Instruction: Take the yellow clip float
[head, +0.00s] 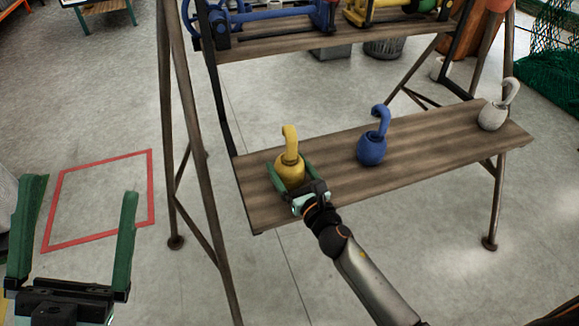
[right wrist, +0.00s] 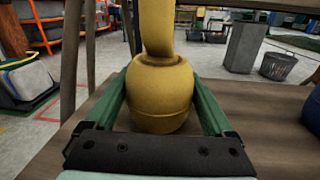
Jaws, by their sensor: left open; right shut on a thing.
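The yellow clip float (head: 289,166) stands upright at the left end of the lower wooden shelf (head: 330,178), its hook on top. My right gripper (head: 290,172) is shut on its round body, one green finger on each side. In the right wrist view the yellow float (right wrist: 160,92) sits between the fingers of my right gripper (right wrist: 160,95), and its base appears to be at shelf level. My left gripper (head: 80,215) is open and empty over the floor at the lower left.
A blue clip float (head: 371,149) stands mid-shelf and a white one (head: 493,115) at the right end. An upper shelf (head: 290,40) holds blue and yellow equipment. Brown frame legs (head: 190,150) rise left of the lower shelf. A red square (head: 151,190) marks open floor.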

